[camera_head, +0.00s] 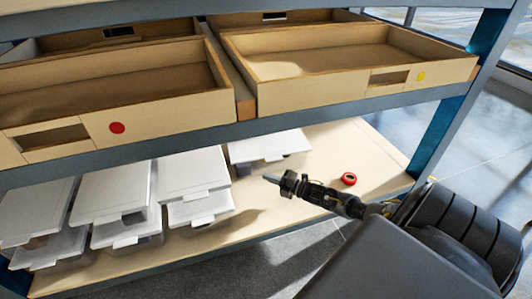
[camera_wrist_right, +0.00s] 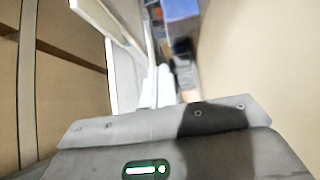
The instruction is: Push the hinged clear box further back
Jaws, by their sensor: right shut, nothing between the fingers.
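The hinged clear box (camera_head: 268,147) with a white lid stands on the lower shelf, right of the stacked boxes and partly under the upper shelf's edge. My right gripper (camera_head: 272,179) is shut and empty, just in front of this box. I cannot tell whether the tips touch it. In the right wrist view, the shut pale fingers (camera_wrist_right: 160,85) point ahead, and a white-edged clear panel, likely the box (camera_wrist_right: 112,30), lies close to their left. My left gripper is not in view.
Several white-lidded clear boxes (camera_head: 193,172) are stacked to the left on the lower shelf. A red tape roll (camera_head: 348,179) lies to the right. Wooden trays (camera_head: 310,85) fill the upper shelf, whose blue edge (camera_head: 300,112) overhangs. A blue post (camera_head: 448,110) stands at right.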

